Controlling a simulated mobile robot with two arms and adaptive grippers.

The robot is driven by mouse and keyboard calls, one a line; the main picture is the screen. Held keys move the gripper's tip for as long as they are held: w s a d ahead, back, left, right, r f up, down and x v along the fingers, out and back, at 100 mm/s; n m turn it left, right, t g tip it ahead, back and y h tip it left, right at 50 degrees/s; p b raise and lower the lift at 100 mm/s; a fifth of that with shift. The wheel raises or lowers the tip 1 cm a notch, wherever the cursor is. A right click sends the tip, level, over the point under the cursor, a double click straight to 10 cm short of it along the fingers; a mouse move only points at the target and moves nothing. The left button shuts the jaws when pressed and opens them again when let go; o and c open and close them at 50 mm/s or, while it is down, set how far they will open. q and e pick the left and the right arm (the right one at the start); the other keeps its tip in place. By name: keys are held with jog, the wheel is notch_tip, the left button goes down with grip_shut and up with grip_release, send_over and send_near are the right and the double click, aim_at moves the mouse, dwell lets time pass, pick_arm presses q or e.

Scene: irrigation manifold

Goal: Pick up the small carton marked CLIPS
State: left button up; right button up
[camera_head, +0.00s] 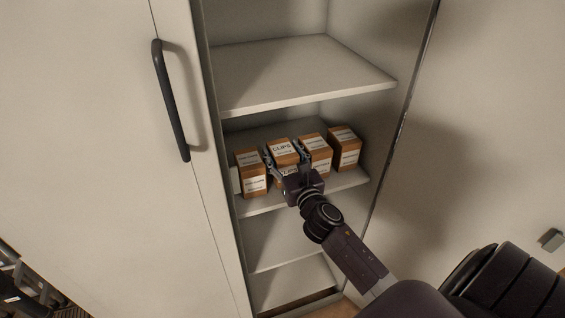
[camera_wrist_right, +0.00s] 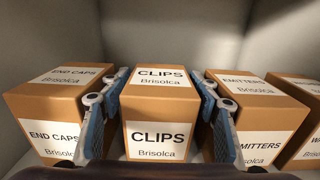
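The carton marked CLIPS (camera_head: 281,147) is a small brown box with white labels, standing upright on a cabinet shelf among similar cartons. It fills the middle of the right wrist view (camera_wrist_right: 160,115). My right gripper (camera_head: 284,152) reaches into the cabinet, with one finger on each side of this carton. In the right wrist view, the fingers of my right gripper (camera_wrist_right: 159,78) lie in the gaps beside the neighbouring cartons. Narrow gaps show between fingers and carton, so it looks open around it. My left gripper is not in view.
The END CAPS carton (camera_wrist_right: 60,105) stands close on the left and the EMITTERS carton (camera_wrist_right: 258,110) close on the right. Another carton (camera_head: 345,147) stands at the far right. An upper shelf (camera_head: 305,72) is above. A door with a black handle (camera_head: 170,100) is at left.

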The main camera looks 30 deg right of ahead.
jog(key=c, duration=0.9)
